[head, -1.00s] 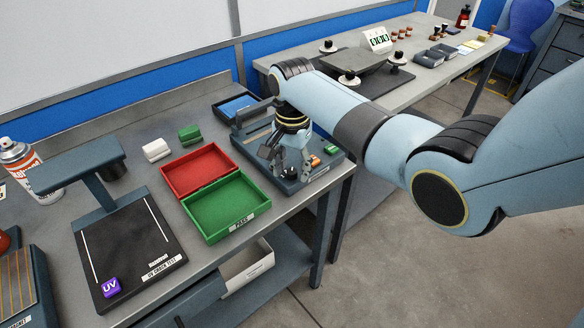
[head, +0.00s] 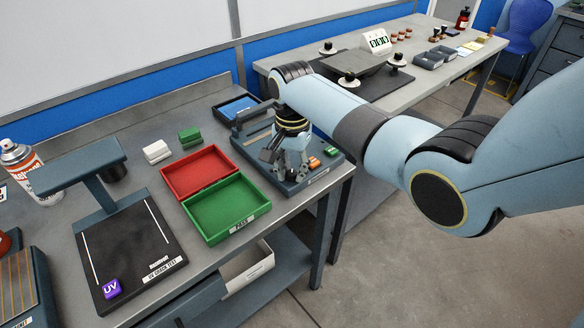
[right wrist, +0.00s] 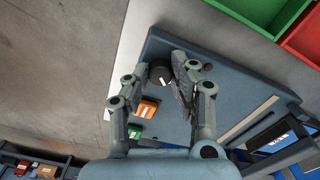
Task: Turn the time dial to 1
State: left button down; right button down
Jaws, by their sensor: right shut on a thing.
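The time dial (right wrist: 160,74) is a small black knob with a white pointer mark, on the blue-grey panel of a bench device (head: 250,150). My right gripper (right wrist: 165,70) is shut on the dial, one finger on each side of it in the right wrist view. In the head view my right gripper (head: 284,171) points down at the device's front part and mostly hides the dial. The scale numbers around the dial cannot be read. An orange button (right wrist: 146,107) and a green button (right wrist: 134,131) sit beside it. My left gripper is not in view.
A red tray (head: 199,150) and a green tray (head: 250,187) lie left of the device. A UV stand (head: 150,215) is further left. A blue tray (head: 222,105) lies behind. The bench's right edge is close to the device.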

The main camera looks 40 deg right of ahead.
aim_at(292, 173)
jog(key=n+p, duration=0.2)
jog(key=n, duration=0.1)
jog(key=shift+r+p, duration=0.15)
jog(key=shift+p, duration=0.2)
jog(key=n+p, duration=0.2)
jog(key=n, duration=0.3)
jog(key=n+p, duration=0.1)
jog(key=n, duration=0.3)
jog(key=shift+p, duration=0.3)
jog(key=n+p, duration=0.1)
jog(key=n, duration=0.4)
jog(key=shift+n, duration=0.4)
jog(key=c, duration=1.1)
grip_release()
notch_tip(292, 173, up, 12)
